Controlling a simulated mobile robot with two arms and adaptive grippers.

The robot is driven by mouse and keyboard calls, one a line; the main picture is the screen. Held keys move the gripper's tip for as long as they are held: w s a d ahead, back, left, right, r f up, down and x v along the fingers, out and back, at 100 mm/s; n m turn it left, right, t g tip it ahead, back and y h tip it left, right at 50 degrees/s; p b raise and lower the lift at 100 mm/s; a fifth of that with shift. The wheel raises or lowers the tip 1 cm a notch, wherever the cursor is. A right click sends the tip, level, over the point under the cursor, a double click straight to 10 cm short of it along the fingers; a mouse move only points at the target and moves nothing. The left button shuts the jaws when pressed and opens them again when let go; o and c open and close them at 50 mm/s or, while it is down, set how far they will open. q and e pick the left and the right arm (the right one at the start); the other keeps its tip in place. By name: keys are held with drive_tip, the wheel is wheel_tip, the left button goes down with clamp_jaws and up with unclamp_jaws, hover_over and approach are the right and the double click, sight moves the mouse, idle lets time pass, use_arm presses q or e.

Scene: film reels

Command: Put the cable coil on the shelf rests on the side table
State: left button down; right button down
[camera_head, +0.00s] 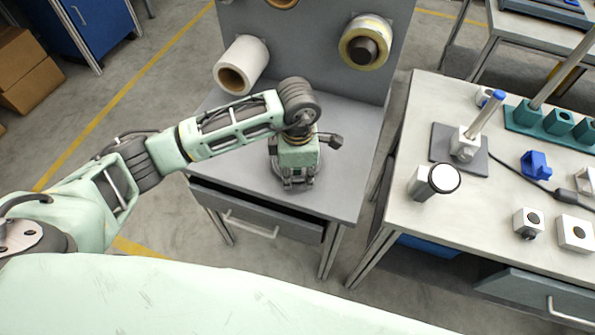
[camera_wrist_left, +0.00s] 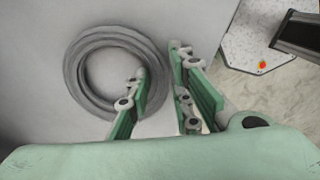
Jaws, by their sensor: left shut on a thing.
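My left gripper (camera_head: 295,182) is over the grey table (camera_head: 345,190) with a drawer and an upright back panel, pointing down. In the left wrist view, a grey cable coil (camera_wrist_left: 74,72) of several loops appears flat against a light grey surface. The left gripper (camera_wrist_left: 158,68) is shut on the coil's right side, one finger inside the ring and the other outside. Whether the coil touches the table is unclear. My right gripper is not in view.
A white roll (camera_head: 241,65) and a yellowish roll (camera_head: 367,42) stick out from the back panel (camera_head: 305,50). A pale workbench (camera_head: 400,235) with fixtures and blocks stands to the right, across a narrow gap. The grey table's front right is clear.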

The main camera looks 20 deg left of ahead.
use_arm(q)
drive_tip(key=c, duration=2)
unclamp_jaws()
drive_tip(key=shift+f, duration=0.1)
drive_tip(key=o, duration=0.4)
drive_tip(key=shift+o, duration=0.2)
drive_tip(key=shift+r, duration=0.25)
wheel_tip(320, 180, up, 12)
drive_tip(key=b, duration=0.1)
drive_tip(key=shift+b, duration=0.3)
drive_tip(key=shift+f, duration=0.15)
